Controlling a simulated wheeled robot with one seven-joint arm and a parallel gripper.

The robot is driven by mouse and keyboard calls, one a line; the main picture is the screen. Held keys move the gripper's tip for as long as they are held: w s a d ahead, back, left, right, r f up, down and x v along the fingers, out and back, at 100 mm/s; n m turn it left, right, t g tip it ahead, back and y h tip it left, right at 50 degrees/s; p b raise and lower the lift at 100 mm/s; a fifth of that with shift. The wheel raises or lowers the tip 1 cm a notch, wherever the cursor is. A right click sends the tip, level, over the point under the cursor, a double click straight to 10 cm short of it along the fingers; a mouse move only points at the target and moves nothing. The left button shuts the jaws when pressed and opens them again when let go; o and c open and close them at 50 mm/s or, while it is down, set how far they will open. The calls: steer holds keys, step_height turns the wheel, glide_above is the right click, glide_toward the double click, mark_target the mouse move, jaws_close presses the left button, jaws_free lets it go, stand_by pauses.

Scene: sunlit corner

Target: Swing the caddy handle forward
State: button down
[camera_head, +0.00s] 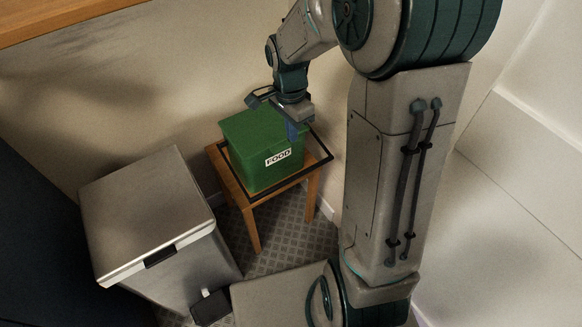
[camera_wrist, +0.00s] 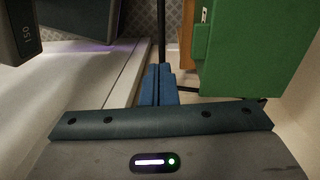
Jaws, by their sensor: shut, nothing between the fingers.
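The green caddy (camera_head: 247,143) with a white FOOD label stands upright, lid shut, on a small wooden stool. Its black handle (camera_head: 293,178) shows as a thin loop low around the caddy, its long bar in front of the labelled face. My gripper (camera_head: 292,131) points down at the caddy's right side and hides part of it. In the wrist view the blue fingers (camera_wrist: 158,86) are shut and empty, with the green caddy (camera_wrist: 250,50) to their right. A thin black bar (camera_wrist: 161,35), seemingly the handle, runs up from the fingertips; I cannot tell whether they touch.
The wooden stool (camera_head: 248,215) stands near the wall. A metal pedal bin (camera_head: 147,212) is close on its left. A wooden shelf edge (camera_head: 60,18) is at top left. Patterned floor (camera_head: 290,232) shows in front of the stool. The pale wall is behind and to the right.

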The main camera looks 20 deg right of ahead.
steer(key=shift+m, duration=0.4)
step_height(320, 180, down, 16)
steer(key=b, duration=0.4)
steer(key=shift+s+d+r, duration=0.1)
steer(key=shift+s+r, duration=0.05)
steer(key=shift+r, duration=0.05)
